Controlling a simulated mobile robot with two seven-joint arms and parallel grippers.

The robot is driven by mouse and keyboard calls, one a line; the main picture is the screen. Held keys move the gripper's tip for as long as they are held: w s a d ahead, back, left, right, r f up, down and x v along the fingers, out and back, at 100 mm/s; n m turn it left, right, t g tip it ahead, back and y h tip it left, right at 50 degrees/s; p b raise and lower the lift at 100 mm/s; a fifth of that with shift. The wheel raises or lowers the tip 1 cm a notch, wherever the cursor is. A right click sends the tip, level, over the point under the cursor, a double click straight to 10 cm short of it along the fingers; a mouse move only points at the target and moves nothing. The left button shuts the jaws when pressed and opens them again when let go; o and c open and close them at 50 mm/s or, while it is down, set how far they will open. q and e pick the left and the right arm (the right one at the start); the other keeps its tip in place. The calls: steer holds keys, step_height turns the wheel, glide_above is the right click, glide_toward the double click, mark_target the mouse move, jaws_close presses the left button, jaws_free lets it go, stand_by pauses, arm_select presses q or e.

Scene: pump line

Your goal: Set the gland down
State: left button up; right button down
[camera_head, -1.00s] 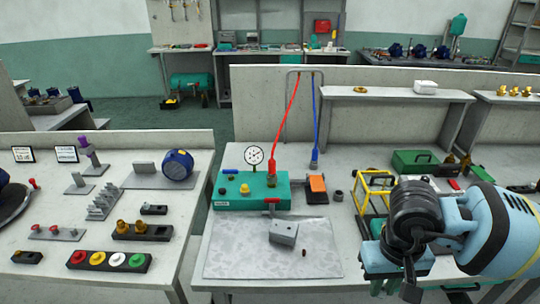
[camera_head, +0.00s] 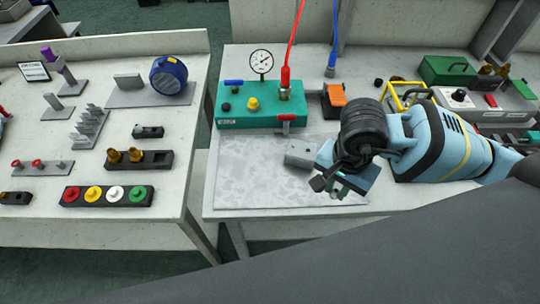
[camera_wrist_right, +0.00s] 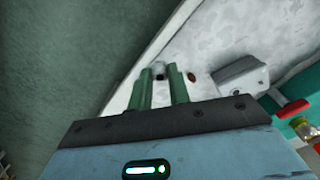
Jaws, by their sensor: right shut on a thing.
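My right gripper (camera_head: 338,190) is low over the right part of the grey speckled mat (camera_head: 250,180), beside a grey block (camera_head: 298,152). In the right wrist view its green fingers (camera_wrist_right: 160,82) are closed on a small grey and dark piece, which I take to be the gland (camera_wrist_right: 158,68). Only its end shows between the fingertips; the gripper hides it in the head view. I cannot tell whether it touches the mat. A small brown oval piece (camera_wrist_right: 192,76) lies on the mat beside the fingers. My left gripper is out of view.
A green pump unit (camera_head: 262,112) with a gauge (camera_head: 261,62) and a red-handled valve stands behind the mat. An orange-topped item (camera_head: 334,95) and a yellow frame (camera_head: 405,92) stand to its right. The mat's left and front parts are clear.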

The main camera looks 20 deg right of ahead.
steer(key=w+d, duration=0.2)
steer(key=w, duration=0.3)
steer(key=w+d+f, duration=0.1)
steer(key=w+d, duration=0.1)
steer(key=w, duration=0.2)
steer(key=w+d, duration=0.2)
steer(key=w, duration=0.3)
steer(key=shift+w+d+f, duration=0.25)
steer(key=shift+w+d, duration=0.05)
step_height(320, 180, down, 3)
steer(key=shift+f+p, duration=0.1)
steer(key=shift+p, duration=0.35)
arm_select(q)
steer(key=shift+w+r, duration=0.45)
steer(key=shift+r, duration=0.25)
arm_select(e)
steer(key=shift+f, duration=0.15)
steer(key=shift+f, duration=0.2)
steer(key=c, duration=1.3)
jaws_free()
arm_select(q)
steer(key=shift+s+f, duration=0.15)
